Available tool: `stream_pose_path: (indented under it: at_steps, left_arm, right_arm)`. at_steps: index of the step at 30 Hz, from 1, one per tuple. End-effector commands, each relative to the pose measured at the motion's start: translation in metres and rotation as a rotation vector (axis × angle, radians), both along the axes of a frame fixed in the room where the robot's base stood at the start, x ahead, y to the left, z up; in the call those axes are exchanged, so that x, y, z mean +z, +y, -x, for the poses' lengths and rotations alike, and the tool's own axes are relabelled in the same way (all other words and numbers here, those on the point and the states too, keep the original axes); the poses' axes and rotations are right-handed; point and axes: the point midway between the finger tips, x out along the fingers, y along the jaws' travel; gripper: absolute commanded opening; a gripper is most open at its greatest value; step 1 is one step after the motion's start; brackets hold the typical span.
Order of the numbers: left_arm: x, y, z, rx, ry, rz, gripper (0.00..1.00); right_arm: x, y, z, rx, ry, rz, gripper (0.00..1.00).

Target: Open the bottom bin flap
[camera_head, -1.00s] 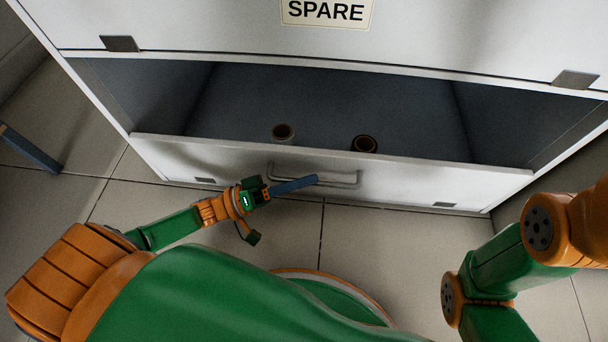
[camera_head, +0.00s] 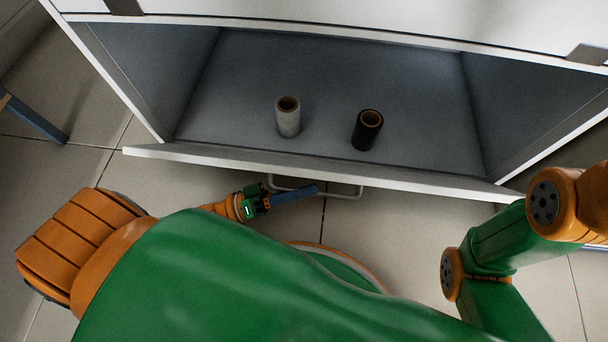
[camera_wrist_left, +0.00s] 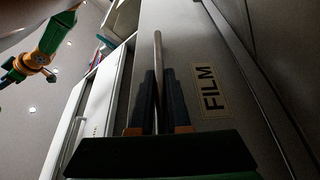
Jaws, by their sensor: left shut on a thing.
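The bottom bin flap (camera_head: 420,181) is swung down and outward, close to level, and the bin behind it is open. In the left wrist view the flap's outer face (camera_wrist_left: 195,55) carries a FILM label (camera_wrist_left: 214,92). My left gripper (camera_head: 312,191) is shut on the flap's bar handle (camera_head: 345,193), below the flap's front edge. In the left wrist view the handle bar (camera_wrist_left: 157,75) runs between the two dark fingers (camera_wrist_left: 159,100). My right arm shows at the right of the head view, but its gripper is out of view.
A grey roll (camera_head: 288,117) and a black roll (camera_head: 367,130) stand upright inside the bin on its floor (camera_head: 330,85). The white front above (camera_head: 340,20) is closed. A blue leg (camera_head: 35,119) stands at the left on the tiled floor.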

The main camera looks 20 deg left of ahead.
Motion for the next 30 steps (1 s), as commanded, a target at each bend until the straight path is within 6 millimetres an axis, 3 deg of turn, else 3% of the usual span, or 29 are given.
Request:
stream_pose_path:
  at_steps: [13,14,17,30]
  left_arm:
    - [-0.0012,0.0008,-0.0013,0.006,0.0,-0.002,0.0]
    - [-0.0011,0.0009,-0.0013,0.006,0.0,-0.002,0.18]
    - [-0.0011,0.0008,-0.0011,0.004,0.0,-0.001,0.45]
    - [-0.0011,0.0006,0.0,0.002,0.0,-0.001,0.45]
  right_arm:
    - [-0.0005,0.0,-0.0001,0.0,0.0,0.0,0.5]
    - [-0.0005,0.0,0.0,0.0,0.0,0.0,0.5]
    - [-0.0005,0.0,0.0,0.0,0.0,0.0,0.5]
    - [-0.0004,0.0,0.0,0.0,0.0,0.0,0.5]
